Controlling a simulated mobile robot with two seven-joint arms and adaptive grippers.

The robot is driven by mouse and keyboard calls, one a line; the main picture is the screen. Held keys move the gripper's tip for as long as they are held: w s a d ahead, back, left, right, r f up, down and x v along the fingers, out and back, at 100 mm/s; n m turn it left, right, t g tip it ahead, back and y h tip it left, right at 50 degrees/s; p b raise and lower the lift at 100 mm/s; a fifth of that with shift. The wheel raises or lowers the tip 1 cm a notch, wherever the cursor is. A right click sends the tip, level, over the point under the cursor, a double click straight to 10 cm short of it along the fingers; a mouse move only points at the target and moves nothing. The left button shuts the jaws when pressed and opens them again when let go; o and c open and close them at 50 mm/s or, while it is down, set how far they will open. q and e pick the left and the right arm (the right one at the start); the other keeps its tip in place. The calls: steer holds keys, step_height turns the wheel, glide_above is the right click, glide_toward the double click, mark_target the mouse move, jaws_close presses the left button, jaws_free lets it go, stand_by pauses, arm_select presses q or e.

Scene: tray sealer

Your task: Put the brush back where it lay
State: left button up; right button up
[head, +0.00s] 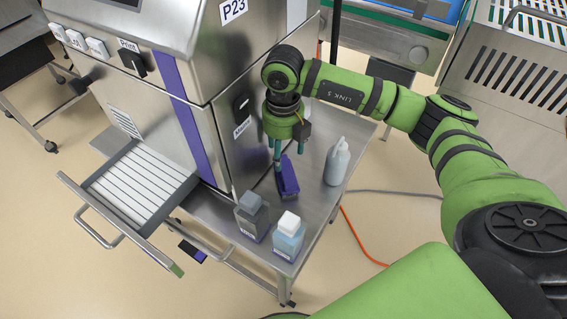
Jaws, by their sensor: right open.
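A purple object that looks like the brush (289,181) is on the steel side table (318,197), between the machine's side and a grey spray bottle. My right gripper (289,147) points down just above and behind it. Its teal fingers are apart, with nothing seen held between them. I cannot tell whether a finger touches the brush. My left gripper is not in view.
The machine (165,85) rises at left, with an open drawer (135,188). An orange cable (357,238) crosses the floor.

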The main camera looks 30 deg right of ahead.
step_height(320, 180, up, 4)
steer(key=shift+r, duration=0.25)
stand_by(0.5)
